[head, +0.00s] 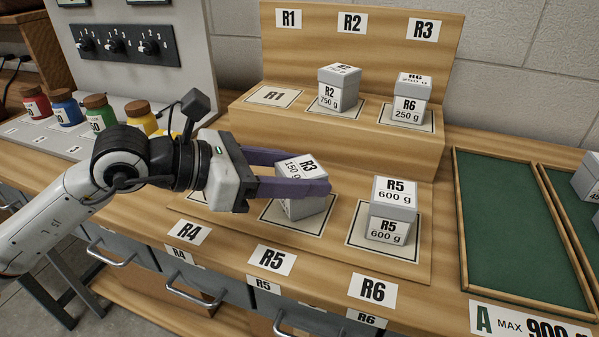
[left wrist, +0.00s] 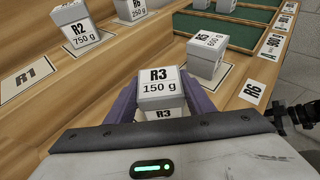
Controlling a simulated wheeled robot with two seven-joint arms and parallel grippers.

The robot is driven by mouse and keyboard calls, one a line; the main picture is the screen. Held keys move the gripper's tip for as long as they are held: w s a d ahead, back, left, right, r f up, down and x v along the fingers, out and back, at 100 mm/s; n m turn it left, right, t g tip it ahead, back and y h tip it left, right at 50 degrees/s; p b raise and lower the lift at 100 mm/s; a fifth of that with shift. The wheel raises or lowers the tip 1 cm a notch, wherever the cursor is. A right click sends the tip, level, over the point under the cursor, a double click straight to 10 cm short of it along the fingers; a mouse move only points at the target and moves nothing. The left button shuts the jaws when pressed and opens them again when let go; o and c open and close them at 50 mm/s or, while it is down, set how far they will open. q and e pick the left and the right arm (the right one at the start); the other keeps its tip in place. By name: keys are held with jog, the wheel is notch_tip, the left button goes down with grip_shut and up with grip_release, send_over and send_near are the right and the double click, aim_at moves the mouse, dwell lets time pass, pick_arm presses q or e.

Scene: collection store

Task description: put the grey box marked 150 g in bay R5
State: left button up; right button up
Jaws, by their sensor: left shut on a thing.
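The grey box marked R3 and 150 g (head: 302,170) is between the purple fingers of my left gripper (head: 300,180), which is shut on it. It also shows in the left wrist view (left wrist: 159,90), labelled on its top and front. In the head view the box is over the mat of bay R5 (head: 288,222), behind the R5 label (head: 272,260). A finger covers part of its front. I cannot tell whether its base touches the mat.
A grey box marked R5, 600 g (head: 394,198) stands in bay R6, close on the right. On the upper step, R1 (head: 273,96) is empty, a 750 g box (head: 339,88) stands at R2 and a 250 g box (head: 411,100) at R3. A green tray (head: 458,220) lies right.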

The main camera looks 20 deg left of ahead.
pick_arm(q)
jog(key=shift+f, duration=0.15)
jog(key=o, duration=1.1)
jog(key=shift+o, duration=0.2)
